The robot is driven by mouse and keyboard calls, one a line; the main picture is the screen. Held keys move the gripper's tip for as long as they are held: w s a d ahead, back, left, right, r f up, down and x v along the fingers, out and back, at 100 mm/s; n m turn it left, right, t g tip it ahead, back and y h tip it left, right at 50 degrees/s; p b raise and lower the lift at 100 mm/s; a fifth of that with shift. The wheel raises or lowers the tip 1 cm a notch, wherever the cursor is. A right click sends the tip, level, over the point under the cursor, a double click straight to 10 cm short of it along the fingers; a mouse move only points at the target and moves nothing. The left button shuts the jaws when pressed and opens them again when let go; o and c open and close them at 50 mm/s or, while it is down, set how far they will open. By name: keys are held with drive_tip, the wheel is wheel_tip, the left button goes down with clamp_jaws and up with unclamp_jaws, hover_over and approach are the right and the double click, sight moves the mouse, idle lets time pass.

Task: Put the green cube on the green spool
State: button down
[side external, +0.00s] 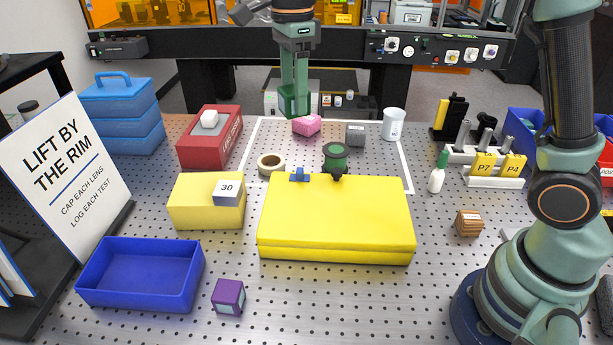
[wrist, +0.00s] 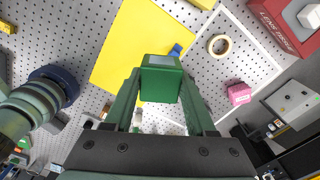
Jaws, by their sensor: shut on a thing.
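My gripper (side external: 294,112) is shut on the green cube (wrist: 161,82), which sits between the fingertips in the wrist view. In the side view the gripper hangs in the air toward the back of the perforated table, and the cube is hard to tell from the green fingers. The green spool (side external: 335,158) stands upright at the back edge of the yellow case (side external: 336,212), with a dark base. It is lower than my gripper and to its right in the side view. I cannot make out the spool in the wrist view; the cube and fingers may hide it.
A small blue piece (side external: 299,175) is left of the spool. A tape roll (side external: 271,163), pink block (side external: 306,126), grey block (side external: 355,134) and white cup (side external: 394,124) stand nearby. A red box (side external: 209,137) is at left. The front middle of the table is mostly clear.

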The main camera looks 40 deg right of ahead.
sight(336, 149)
drive_tip(key=w+d+m, duration=0.3)
drive_tip(key=d, duration=0.6)
drive_tip(key=w+d+m, duration=0.3)
drive_tip(key=d, duration=0.6)
drive_tip(key=f, duration=1.9)
drive_tip(key=shift+w+d, duration=0.1)
drive_tip(key=shift+w, duration=0.1)
drive_tip(key=shift+c, duration=1.1)
unclamp_jaws()
drive_tip(key=shift+f, duration=0.1)
